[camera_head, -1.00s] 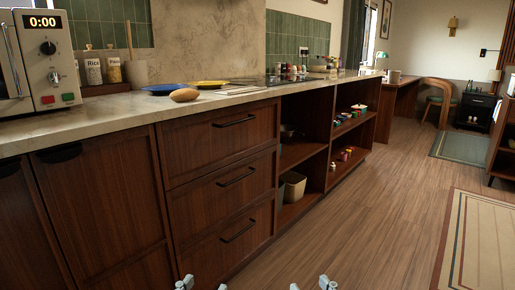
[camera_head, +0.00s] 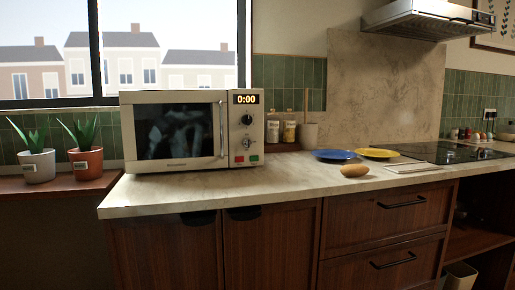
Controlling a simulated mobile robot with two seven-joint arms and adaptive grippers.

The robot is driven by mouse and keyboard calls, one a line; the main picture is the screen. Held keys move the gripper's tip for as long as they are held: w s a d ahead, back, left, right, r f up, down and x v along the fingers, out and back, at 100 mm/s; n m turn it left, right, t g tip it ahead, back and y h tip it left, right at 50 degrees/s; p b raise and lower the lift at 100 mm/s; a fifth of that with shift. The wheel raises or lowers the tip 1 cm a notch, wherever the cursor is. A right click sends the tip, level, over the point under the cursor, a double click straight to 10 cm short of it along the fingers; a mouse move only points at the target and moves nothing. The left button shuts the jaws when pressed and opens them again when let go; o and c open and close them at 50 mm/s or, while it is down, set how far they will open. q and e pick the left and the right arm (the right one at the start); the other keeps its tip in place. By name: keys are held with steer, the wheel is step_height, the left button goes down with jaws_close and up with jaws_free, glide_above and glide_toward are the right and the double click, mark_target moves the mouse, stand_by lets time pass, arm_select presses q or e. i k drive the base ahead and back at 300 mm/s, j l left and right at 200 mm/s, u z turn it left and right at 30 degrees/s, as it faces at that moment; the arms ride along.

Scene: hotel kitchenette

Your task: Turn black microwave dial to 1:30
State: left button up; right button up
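The cream microwave (camera_head: 190,166) stands on the counter at the left of the corner end, with its door shut. Its control panel is on the right side of its front. The display (camera_head: 246,99) reads 0:00. A black dial (camera_head: 247,120) sits under the display. A second, smaller control (camera_head: 248,144) is below it, above a red and a green button; its details are too small to tell. Neither of my grippers is in view.
The stone counter (camera_head: 220,186) holds a blue plate (camera_head: 333,155), a yellow plate (camera_head: 378,153), a brown oval item (camera_head: 354,171) and jars (camera_head: 289,131) right of the microwave. Potted plants (camera_head: 86,162) stand left. The counter before the microwave is clear.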

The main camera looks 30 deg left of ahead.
mark_target(247, 120)
steer(key=u, duration=1.55)
